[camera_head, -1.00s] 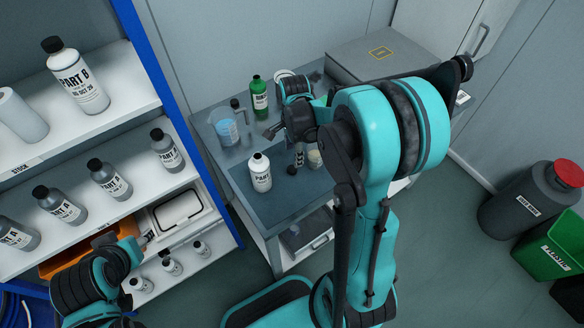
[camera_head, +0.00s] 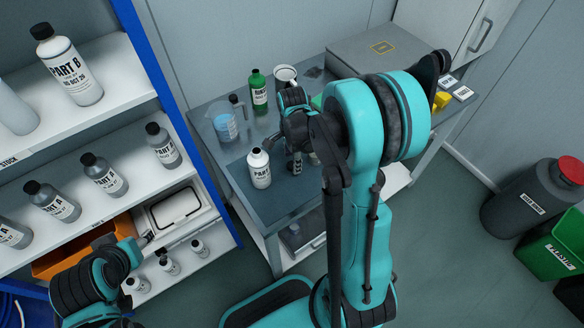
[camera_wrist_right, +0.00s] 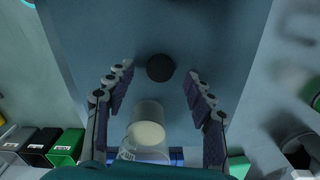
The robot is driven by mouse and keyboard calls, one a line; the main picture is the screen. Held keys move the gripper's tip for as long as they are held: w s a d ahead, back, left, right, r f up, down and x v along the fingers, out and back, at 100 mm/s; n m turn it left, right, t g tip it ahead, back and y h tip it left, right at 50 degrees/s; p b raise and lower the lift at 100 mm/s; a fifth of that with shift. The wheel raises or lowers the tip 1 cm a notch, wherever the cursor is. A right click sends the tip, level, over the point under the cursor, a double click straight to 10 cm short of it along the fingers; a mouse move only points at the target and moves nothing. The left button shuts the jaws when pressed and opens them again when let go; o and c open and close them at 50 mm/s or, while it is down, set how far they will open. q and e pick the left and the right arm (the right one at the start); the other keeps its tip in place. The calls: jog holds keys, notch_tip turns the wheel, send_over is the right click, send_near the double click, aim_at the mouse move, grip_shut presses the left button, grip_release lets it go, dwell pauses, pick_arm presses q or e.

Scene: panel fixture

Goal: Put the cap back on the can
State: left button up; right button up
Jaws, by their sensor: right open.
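In the right wrist view my right gripper (camera_wrist_right: 157,88) is open and empty. A dark round piece that looks like the cap (camera_wrist_right: 160,67) lies between and slightly beyond its fingertips, apart from both. A pale cylindrical container (camera_wrist_right: 148,112) with a cream round face is nearer the palm. I cannot tell for certain which container is the can.
On the table (camera_head: 268,205) stand a blue-filled beaker (camera_head: 226,127), a green bottle (camera_head: 259,92) and a white-rimmed container (camera_head: 285,74). A grey case (camera_head: 375,50) is behind. A bottle shelf (camera_head: 105,132) stands left. A red-topped drum (camera_head: 535,200) and green bin (camera_head: 555,245) are right.

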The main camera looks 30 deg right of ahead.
jog(key=shift+f, duration=0.9)
jog(key=shift+r, duration=0.1)
jog(key=c, duration=0.8)
notch_tip(320, 180, up, 10)
jog(key=p, duration=0.4)
